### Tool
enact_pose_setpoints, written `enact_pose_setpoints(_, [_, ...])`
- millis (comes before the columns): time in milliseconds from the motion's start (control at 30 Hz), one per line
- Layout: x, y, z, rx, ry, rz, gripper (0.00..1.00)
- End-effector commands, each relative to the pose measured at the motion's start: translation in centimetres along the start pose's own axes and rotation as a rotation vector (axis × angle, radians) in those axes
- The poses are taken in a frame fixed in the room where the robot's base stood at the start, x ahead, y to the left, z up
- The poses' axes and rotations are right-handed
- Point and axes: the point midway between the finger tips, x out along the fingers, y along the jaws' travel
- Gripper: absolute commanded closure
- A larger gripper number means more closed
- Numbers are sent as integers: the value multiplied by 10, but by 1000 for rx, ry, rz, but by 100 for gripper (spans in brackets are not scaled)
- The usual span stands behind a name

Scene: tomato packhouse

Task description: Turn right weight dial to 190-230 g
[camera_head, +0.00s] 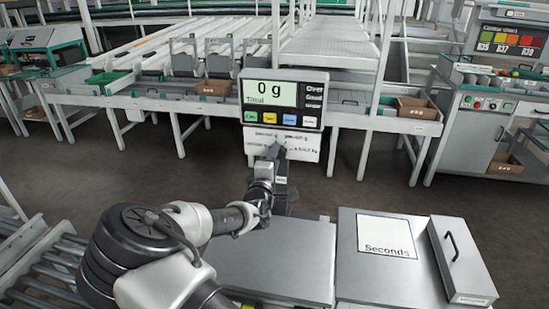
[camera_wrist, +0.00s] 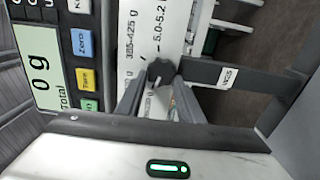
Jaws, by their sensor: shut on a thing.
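The weighing display (camera_head: 268,104) reads 0 g Total in the head view; its screen (camera_wrist: 40,62) also shows sideways in the wrist view. Below it is a white label panel (camera_head: 308,147) with printed ranges, 385-425 g among them. In the wrist view, my gripper (camera_wrist: 160,82) is shut on a dark dial (camera_wrist: 161,67) in front of this panel. I cannot tell whether it is the right weight dial, nor its setting. In the head view my gripper (camera_head: 276,152) covers the dial.
A grey metal top lies below the display. A roller conveyor (camera_head: 45,265) runs at the left. Sorting lines with cardboard boxes (camera_head: 416,108) stand behind.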

Motion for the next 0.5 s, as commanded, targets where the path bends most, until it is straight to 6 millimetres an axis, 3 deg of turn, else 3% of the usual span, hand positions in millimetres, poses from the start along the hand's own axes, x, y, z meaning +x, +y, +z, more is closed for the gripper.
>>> enact_pose_setpoints(400, [0, -2, 1, -9, -2, -3, 89])
enact_pose_setpoints(433, [0, -2, 1, -9, -2, -3, 61])
enact_pose_setpoints(500, [0, -1, 1, -8, -2, -2, 49])
